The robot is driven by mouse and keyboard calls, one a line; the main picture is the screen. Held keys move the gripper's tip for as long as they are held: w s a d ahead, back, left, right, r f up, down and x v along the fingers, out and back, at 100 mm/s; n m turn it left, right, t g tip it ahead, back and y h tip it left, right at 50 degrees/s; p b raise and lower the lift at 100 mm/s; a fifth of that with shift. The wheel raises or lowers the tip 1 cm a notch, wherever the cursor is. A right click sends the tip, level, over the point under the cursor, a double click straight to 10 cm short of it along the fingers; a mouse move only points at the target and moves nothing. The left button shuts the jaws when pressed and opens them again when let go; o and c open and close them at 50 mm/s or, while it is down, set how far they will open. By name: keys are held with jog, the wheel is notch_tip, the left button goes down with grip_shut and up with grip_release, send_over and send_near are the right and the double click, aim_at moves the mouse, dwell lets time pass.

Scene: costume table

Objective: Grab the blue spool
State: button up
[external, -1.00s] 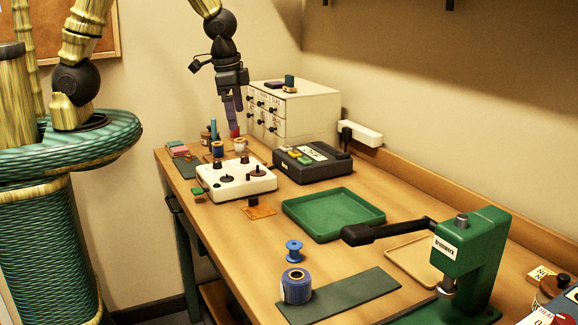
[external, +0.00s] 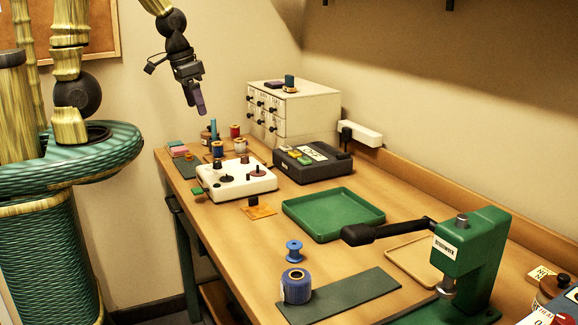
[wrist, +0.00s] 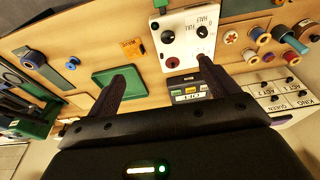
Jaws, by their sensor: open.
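A small blue spool (external: 294,251) stands on the near part of the bench, behind a wider blue ribbon roll (external: 296,286). In the wrist view the blue spool (wrist: 72,62) is at the upper left, next to the blue roll (wrist: 33,58). Another spool with blue thread (external: 218,149) stands at the far left end beside a white-topped spool (external: 241,146) and a red one (external: 235,131). My gripper (external: 199,108) is open and empty, in the air above the far left end, apart from every spool. Its two fingers show in the wrist view (wrist: 165,72).
A white control box (external: 236,180), a black device (external: 312,162) and a green tray (external: 334,214) lie along the bench. A drawer cabinet (external: 307,111) stands at the back. A green press (external: 467,252) stands at the right. Bare wood surrounds the near blue spool.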

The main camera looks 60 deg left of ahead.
jog(key=c, duration=0.5)
jog(key=shift+f, duration=0.1)
